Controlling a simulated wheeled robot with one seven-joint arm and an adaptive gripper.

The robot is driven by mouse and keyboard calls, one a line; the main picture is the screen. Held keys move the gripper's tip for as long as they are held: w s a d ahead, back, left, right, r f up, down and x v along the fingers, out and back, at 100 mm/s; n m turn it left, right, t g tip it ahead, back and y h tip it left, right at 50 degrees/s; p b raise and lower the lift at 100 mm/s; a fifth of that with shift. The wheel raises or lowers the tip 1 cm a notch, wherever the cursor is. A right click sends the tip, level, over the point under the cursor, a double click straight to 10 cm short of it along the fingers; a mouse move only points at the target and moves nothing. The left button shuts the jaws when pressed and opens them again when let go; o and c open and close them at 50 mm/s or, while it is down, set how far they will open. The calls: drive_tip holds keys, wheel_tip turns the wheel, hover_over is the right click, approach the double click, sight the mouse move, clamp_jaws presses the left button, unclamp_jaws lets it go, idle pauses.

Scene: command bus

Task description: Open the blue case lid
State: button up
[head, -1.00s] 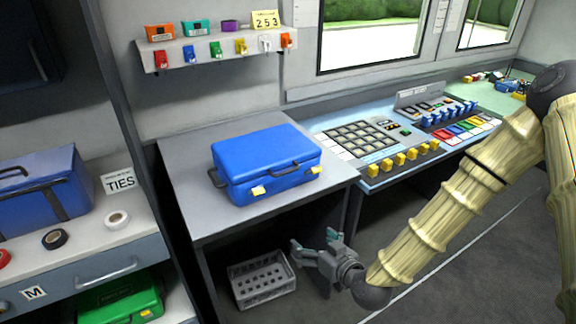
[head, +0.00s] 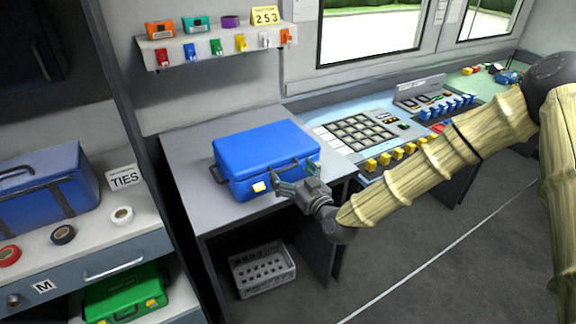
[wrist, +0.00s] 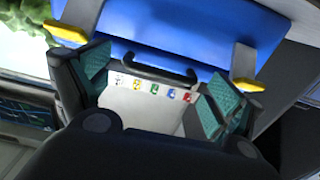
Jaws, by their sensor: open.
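The blue case (head: 262,152) lies on the grey table with its lid down. I cannot tell whether the fingers touch the case.
The grey table (head: 190,150) is bare left of the case. A control panel (head: 360,135) stands to the right. A grey crate (head: 262,272) sits below the table. A shelf (head: 215,45) with colored tags hangs above. Another blue case (head: 45,180) and tape rolls are at the left.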

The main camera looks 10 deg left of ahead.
drive_tip(key=shift+x, duration=1.2)
